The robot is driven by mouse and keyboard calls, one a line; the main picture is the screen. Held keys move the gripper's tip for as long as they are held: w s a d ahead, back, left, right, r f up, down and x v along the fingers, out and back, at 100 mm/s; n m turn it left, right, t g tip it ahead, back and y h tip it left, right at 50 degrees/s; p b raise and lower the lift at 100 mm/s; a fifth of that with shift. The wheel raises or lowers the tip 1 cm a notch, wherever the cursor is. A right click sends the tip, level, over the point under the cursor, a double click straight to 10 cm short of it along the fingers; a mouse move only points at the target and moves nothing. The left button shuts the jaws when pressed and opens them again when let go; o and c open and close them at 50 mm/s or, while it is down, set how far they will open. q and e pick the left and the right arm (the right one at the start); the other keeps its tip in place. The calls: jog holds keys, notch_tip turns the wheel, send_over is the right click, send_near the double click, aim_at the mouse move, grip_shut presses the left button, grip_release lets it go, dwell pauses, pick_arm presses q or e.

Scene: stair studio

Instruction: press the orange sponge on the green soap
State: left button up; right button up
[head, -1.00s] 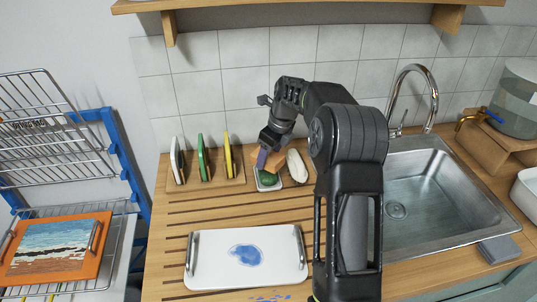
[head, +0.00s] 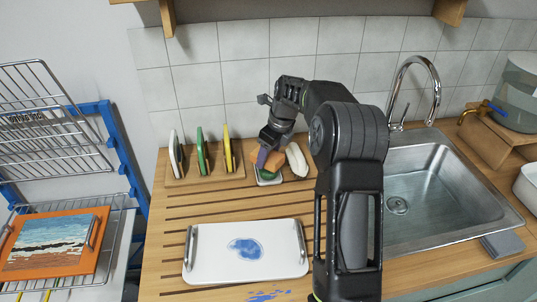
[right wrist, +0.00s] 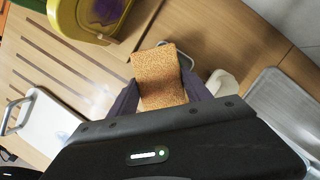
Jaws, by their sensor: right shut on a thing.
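My right gripper (head: 268,152) is shut on the orange sponge (head: 276,160) above the soap dish at the back of the wooden counter. In the right wrist view the sponge (right wrist: 160,74) stands out between the two dark purple fingers. The green soap (head: 267,175) lies in a small pale dish (head: 270,183), right under the sponge and mostly hidden by it. The sponge's lower edge appears to meet the soap, but I cannot tell how firmly. In the right wrist view the sponge hides the soap. My left gripper is not in view.
A cream oblong thing (head: 297,160) lies right beside the dish. White, green (head: 201,152) and yellow upright pads stand on a board to the left. A white tray (head: 205,262) with a blue smear lies in front. The sink (head: 430,185) is to the right.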

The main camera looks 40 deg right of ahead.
jog(key=shift+f, duration=0.5)
dwell(0.4)
jog(key=shift+f, duration=0.1)
dwell(1.7)
notch_tip(320, 180, up, 7)
jog(key=p, duration=0.6)
dwell(1.0)
